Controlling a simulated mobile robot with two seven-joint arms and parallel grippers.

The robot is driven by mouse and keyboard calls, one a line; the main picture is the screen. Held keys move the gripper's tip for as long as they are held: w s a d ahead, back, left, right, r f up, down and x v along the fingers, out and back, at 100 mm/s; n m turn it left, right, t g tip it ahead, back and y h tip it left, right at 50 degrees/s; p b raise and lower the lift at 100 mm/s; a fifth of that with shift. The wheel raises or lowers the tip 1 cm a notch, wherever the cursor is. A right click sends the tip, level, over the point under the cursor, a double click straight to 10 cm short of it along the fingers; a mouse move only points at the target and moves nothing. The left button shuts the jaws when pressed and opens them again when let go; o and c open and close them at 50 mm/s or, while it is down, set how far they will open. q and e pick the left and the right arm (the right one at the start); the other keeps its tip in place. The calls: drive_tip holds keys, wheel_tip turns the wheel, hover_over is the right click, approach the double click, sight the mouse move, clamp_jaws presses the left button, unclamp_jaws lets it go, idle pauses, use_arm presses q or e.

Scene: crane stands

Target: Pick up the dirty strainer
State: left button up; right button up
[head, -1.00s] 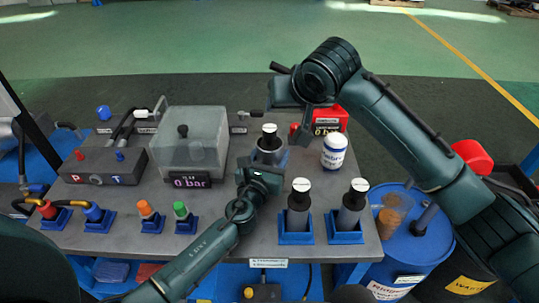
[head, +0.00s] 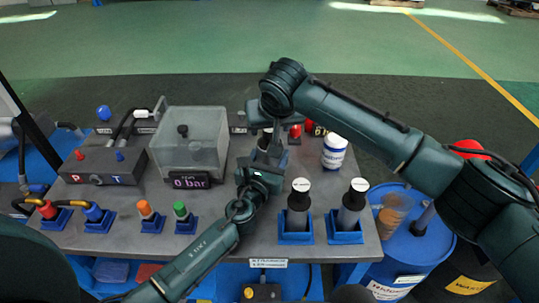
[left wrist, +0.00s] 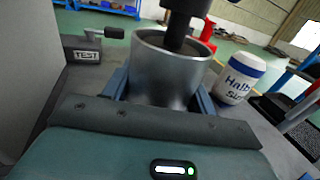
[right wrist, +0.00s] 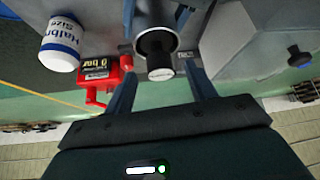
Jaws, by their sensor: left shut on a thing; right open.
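The strainer's black handle with its pale round top (right wrist: 158,62) shows in the right wrist view, between the spread fingers of my right gripper (right wrist: 156,42). That gripper is open and points down over the handle; I cannot tell whether a finger touches it. In the left wrist view the black handle (left wrist: 182,28) stands in a grey metal cup (left wrist: 168,72); the strainer's lower part is hidden inside. My left gripper (head: 262,172) is shut on the cup. In the head view my right gripper (head: 268,142) largely covers the cup and handle.
Two black-topped cylinders (head: 299,200) (head: 350,205) stand in blue holders at the front right. A white and blue jar (head: 334,153) stands right of the cup. A clear box (head: 190,145) with a display is to the left. A blue drum (head: 415,240) stands beside the table.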

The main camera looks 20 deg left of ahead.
sight(269, 130)
drive_tip(key=shift+x, duration=1.55)
drive_tip(key=shift+c, duration=0.2)
clamp_jaws()
